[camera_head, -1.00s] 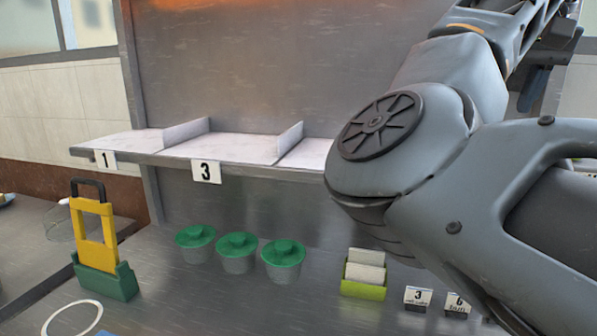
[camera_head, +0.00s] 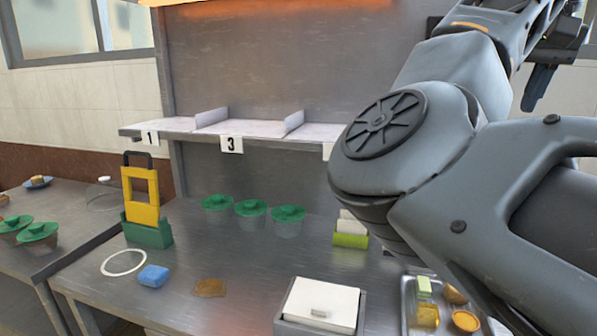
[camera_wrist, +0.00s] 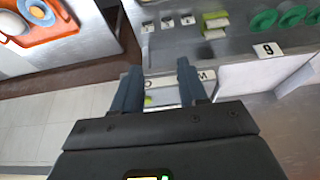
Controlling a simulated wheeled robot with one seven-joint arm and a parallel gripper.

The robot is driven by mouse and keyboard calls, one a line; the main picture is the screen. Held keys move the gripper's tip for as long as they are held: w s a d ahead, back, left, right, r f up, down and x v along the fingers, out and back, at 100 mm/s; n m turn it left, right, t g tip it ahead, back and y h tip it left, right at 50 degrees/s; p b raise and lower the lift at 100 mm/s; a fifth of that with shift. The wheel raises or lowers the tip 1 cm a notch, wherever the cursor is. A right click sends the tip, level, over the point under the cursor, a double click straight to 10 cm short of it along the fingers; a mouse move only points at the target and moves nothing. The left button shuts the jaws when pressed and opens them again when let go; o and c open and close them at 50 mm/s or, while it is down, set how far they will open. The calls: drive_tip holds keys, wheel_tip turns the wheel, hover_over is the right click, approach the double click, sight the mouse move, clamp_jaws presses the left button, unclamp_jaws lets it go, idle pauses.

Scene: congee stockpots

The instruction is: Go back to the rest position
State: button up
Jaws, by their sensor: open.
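My gripper (camera_wrist: 157,85) shows in the wrist view with its two dark blue fingers apart and nothing between them. It hangs in the air, with the floor, the shelf and the counter seen past it. In the head view my grey arm fills the right side, and part of a dark finger (camera_head: 538,88) shows at the top right, clear of the shelf and counter.
A steel counter (camera_head: 225,265) carries three green-lidded cups, a yellow and green holder (camera_head: 148,235), a blue sponge (camera_head: 153,276), a white-lidded box (camera_head: 320,303) and a food tray (camera_head: 405,310). A numbered shelf (camera_head: 180,126) is behind. A side table (camera_head: 60,262) stands left.

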drive_tip(key=d+f+t+h, duration=0.1)
drive_tip(key=d+f+h, duration=0.35)
drive_tip(key=f, duration=0.55)
drive_tip(key=d+f+t+h, duration=0.1)
drive_tip(key=d+f+h, duration=0.2)
drive_tip(key=d+f, duration=0.5)
drive_tip(key=s+a+f+n+t, duration=0.25)
drive_tip(key=s+f, duration=0.25)
drive_tip(key=f, duration=0.3)
drive_tip(key=s+a+f+n+t, duration=0.1)
drive_tip(key=s+f+n+t, duration=0.2)
drive_tip(key=f, duration=0.4)
drive_tip(key=s+a+f+n+t+y, duration=0.1)
drive_tip(key=s+a+f+y, duration=0.3)
drive_tip(key=s, duration=0.6)
drive_tip(key=s+a+f+n+t+y, duration=0.1)
drive_tip(key=s+a+f+t+y, duration=0.1)
drive_tip(key=s+a+f, duration=0.65)
drive_tip(key=s+a+r+m+y, duration=0.1)
drive_tip(key=s+a+r, duration=0.1)
drive_tip(key=s, duration=0.5)
drive_tip(key=s+a+r+m, duration=0.2)
drive_tip(key=s+a+r, duration=0.1)
drive_tip(key=s, duration=0.5)
drive_tip(key=s+a+r+m+y, duration=0.1)
drive_tip(key=s+r, duration=0.3)
drive_tip(key=s, duration=0.4)
drive_tip(key=shift+a+r+y, duration=0.2)
drive_tip(key=shift+a+y, duration=0.15)
drive_tip(key=shift+a, duration=0.55)
